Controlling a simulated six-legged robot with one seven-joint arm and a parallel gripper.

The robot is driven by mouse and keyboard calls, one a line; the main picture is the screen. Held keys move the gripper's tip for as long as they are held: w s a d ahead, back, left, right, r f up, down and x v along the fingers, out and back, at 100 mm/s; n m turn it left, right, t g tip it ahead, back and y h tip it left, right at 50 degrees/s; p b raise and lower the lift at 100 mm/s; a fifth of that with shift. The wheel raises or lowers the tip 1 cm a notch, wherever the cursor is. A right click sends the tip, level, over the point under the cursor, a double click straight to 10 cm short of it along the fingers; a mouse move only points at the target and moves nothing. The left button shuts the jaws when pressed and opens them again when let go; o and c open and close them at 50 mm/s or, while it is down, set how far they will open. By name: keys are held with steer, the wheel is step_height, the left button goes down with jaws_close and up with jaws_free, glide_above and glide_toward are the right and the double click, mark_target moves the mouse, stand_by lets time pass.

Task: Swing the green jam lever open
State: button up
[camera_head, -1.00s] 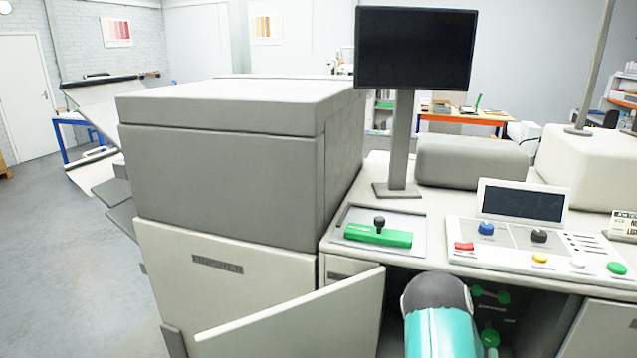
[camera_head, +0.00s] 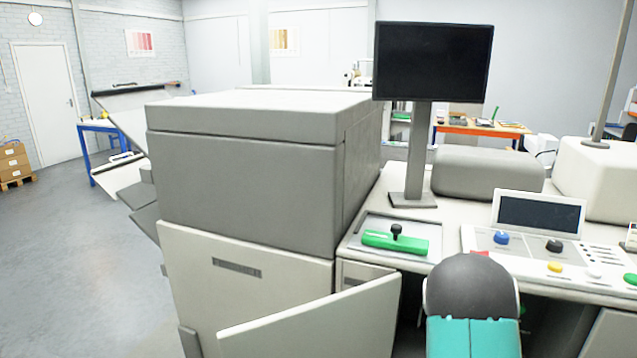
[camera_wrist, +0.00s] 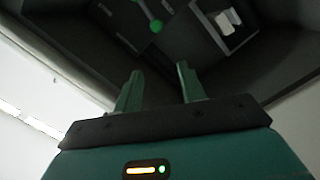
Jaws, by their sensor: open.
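In the head view, my arm hides the lever and my gripper. A separate green bar with a black knob (camera_head: 395,243) lies on the machine's top.
An open grey cabinet door (camera_head: 312,325) stands left of my arm. In the wrist view, a recess (camera_wrist: 228,22) with pale objects lies right of the lever. A control panel (camera_head: 530,250) and a monitor (camera_head: 433,62) stand above the opening. Floor at left (camera_head: 85,250) is clear.

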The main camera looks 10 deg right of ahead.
steer(key=w+a+r+m+g+y, duration=0.1)
steer(key=a+r+m+g+y, duration=0.1)
steer(key=a+r+y, duration=0.5)
steer(key=w+a+r+m+g, duration=0.15)
steer(key=a+r, duration=0.35)
steer(key=a, duration=0.7)
steer(key=s+a+r+g+y, duration=0.1)
steer(key=s+a+r+g, duration=0.1)
steer(key=s+a+r, duration=0.2)
steer(key=s+a+r+g+y, duration=0.2)
steer(key=s+a+r, duration=0.2)
steer(key=s+a, duration=0.7)
steer(key=s, duration=0.6)
steer(key=shift+s+a+r+g, duration=0.15)
steer(key=shift+a+g, duration=0.1)
steer(key=shift+g, duration=0.1)
steer(key=shift+d+m, duration=0.1)
steer(key=shift+m, duration=0.25)
